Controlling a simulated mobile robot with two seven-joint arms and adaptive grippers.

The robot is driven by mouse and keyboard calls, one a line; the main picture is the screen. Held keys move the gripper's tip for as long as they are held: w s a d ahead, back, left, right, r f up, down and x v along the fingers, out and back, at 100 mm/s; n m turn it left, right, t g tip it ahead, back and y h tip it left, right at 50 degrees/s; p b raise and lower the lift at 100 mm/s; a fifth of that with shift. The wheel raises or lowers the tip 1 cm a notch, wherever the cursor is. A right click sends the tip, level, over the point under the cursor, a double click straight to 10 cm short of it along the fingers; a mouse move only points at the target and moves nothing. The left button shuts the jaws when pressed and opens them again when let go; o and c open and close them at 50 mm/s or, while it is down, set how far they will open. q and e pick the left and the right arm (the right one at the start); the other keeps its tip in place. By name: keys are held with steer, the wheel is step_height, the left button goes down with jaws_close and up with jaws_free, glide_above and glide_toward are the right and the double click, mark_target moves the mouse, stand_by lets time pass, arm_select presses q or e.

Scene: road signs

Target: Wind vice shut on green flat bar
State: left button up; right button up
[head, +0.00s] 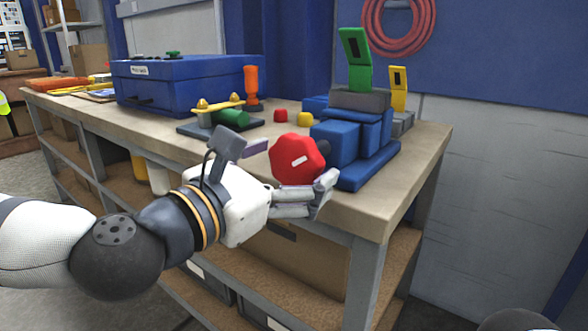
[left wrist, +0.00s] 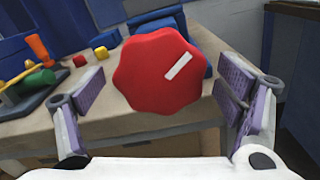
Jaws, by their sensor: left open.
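A blue vice (head: 345,145) stands at the right end of the workbench, with a red lobed knob (head: 299,160) on its front. A green flat bar (head: 355,60) stands upright, slightly tilted, at the grey jaws (head: 360,99) on top; whether the jaws press on it I cannot tell. My left gripper (head: 290,178) is at the knob. In the left wrist view, the knob (left wrist: 158,72) with its white mark sits between the open, purple-padded fingers, with a gap on each side. My right gripper does not show.
A yellow bar (head: 398,88) stands behind the vice. A blue toolbox (head: 185,82), an orange-handled tool (head: 251,87), a green cylinder (head: 231,117) and small red and yellow blocks are on the workbench (head: 405,185). Its front edge lies below my gripper.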

arm_select(q)
steer(key=shift+w+d, duration=0.3)
steer(key=shift+w, duration=0.15)
steer(key=c, duration=1.1)
steer(key=shift+c, duration=0.2)
